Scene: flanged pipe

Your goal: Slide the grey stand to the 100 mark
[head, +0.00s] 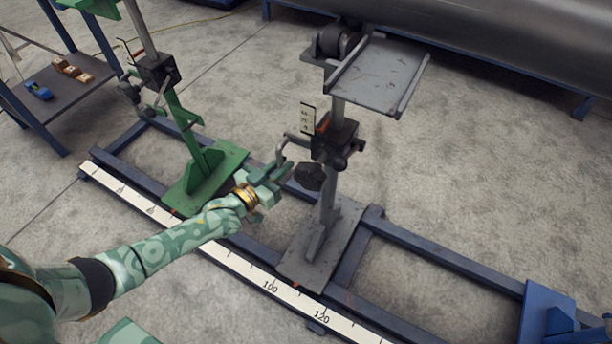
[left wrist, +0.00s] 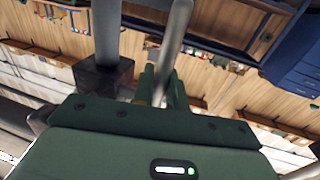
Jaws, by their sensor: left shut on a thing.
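The grey stand (head: 323,240) stands upright on blue rails, with a flat grey top plate (head: 378,75) and a black clamp block on its post. The front edge of its base lies beside the white scale (head: 228,262), roughly between the 100 (head: 270,287) and 120 (head: 321,316) marks. My left gripper (head: 277,172) is shut on the stand's bent grey crank handle (head: 281,150), left of the post. In the left wrist view the handle's rod (left wrist: 172,50) runs between the fingers (left wrist: 162,88). My right gripper is not in view.
A green stand (head: 207,172) stands on the same rails to the left. A blue part (head: 546,312) sits at the rails' right end. A large grey pipe (head: 480,35) lies behind. A shelf (head: 68,85) with small items is at upper left. The rail (head: 430,262) right of the grey stand is clear.

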